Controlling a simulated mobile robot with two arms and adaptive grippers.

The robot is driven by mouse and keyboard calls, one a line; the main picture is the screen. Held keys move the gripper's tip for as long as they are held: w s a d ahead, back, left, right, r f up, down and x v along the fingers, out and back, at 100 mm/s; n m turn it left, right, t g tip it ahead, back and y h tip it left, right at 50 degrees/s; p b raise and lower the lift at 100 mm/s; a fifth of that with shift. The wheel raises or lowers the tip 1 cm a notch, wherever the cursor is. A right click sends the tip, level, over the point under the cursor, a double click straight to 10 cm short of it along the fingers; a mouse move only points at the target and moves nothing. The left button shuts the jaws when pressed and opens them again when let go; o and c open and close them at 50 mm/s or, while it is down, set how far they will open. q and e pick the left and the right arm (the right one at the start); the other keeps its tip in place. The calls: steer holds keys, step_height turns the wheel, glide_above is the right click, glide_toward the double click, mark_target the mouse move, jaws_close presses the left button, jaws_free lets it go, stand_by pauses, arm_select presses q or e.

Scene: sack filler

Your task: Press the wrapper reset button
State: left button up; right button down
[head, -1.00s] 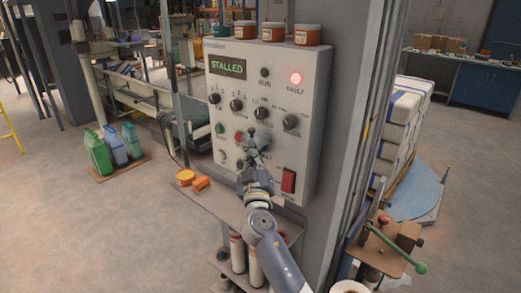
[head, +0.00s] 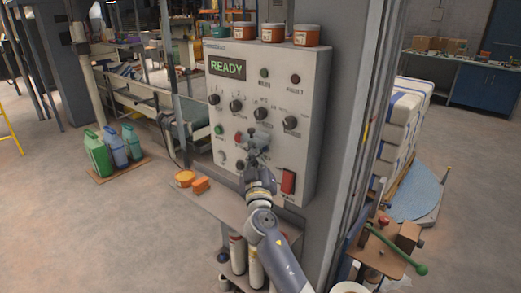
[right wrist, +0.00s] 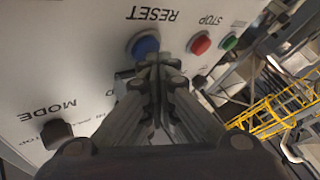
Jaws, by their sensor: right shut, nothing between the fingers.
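The grey control panel (head: 262,80) has a display (head: 228,68) that reads READY. Its fault lamp (head: 295,79) is dark. In the right wrist view the blue button (right wrist: 144,45) labelled RESET sits just beyond my right gripper (right wrist: 158,62), whose fingers are shut and empty. The fingertips are at or very near the button; I cannot tell if they touch. In the head view my right gripper (head: 254,142) is in front of the panel's lower middle and hides the blue button. My left gripper is not in view.
A red STOP button (right wrist: 200,43) and a green button (right wrist: 230,42) sit beside the reset button. A mode knob (right wrist: 56,133) and a red rocker switch (head: 288,181) are also near. Jars (head: 273,33) stand on the panel's top. A shelf (head: 215,203) juts out below.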

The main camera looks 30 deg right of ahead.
stand_by(0.5)
steer(key=shift+s+a+b, duration=0.3)
steer(key=shift+a, duration=0.5)
steer(key=shift+s+a+b, duration=0.25)
steer(key=shift+a, duration=0.55)
steer(key=shift+s+a+b, duration=0.3)
steer(key=shift+a, duration=0.45)
steer(key=shift+s+a+b, duration=0.25)
steer(key=shift+a, duration=0.55)
